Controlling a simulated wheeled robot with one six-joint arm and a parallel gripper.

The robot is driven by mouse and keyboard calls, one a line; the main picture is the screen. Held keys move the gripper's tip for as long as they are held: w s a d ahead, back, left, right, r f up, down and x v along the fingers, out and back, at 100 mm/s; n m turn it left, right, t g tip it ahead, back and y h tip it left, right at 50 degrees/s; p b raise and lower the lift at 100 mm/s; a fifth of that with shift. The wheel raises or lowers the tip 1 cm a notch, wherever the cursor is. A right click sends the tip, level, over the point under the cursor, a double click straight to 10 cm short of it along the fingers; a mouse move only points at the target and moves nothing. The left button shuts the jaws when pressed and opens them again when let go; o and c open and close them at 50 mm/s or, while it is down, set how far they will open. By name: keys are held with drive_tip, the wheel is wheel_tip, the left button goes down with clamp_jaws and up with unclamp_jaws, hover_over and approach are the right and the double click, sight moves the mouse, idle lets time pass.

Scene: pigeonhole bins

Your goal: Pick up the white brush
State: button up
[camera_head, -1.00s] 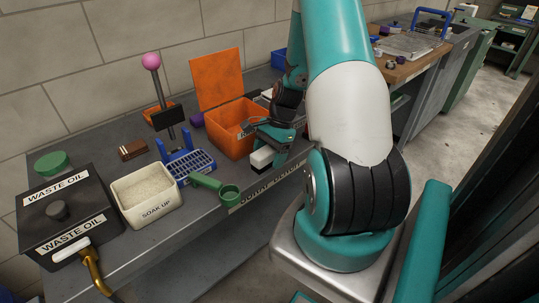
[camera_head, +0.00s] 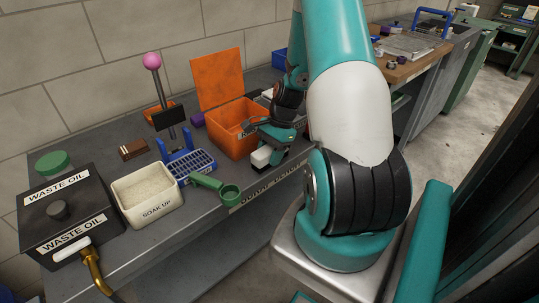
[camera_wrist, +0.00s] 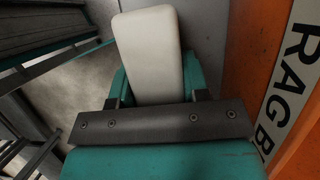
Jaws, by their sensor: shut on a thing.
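The white brush (camera_head: 261,157) is at the front right corner of the orange bin, at my gripper's end. In the wrist view the brush (camera_wrist: 150,50) is a long white block with rounded corners, lying between the teal fingers. My gripper (camera_wrist: 155,88) is shut on it. In the head view my gripper (camera_head: 275,147) is beside the orange bin and partly hides the brush. A dark part shows under the white block. I cannot tell whether the brush touches the bench.
The open orange bin (camera_head: 232,143) stands close to the gripper; its label (camera_wrist: 292,70) shows in the wrist view. A green scoop (camera_head: 212,186), blue rack (camera_head: 200,165), soak-up tray (camera_head: 150,214) and waste oil box (camera_head: 35,225) stand to the left.

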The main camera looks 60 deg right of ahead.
wheel_tip(320, 180, up, 20)
drive_tip(key=p, duration=0.1)
drive_tip(key=shift+r+p, duration=0.15)
drive_tip(key=shift+p, duration=0.15)
drive_tip(key=shift+o, duration=1.4)
drive_tip(key=shift+c, duration=0.9)
drive_tip(key=b, duration=0.6)
approach(265, 151)
drive_tip(key=shift+x, duration=2.4)
drive_tip(key=shift+w, duration=0.1)
drive_tip(key=o, duration=0.9)
drive_tip(key=shift+f+b, duration=1.55)
drive_tip(key=shift+f, duration=1.9)
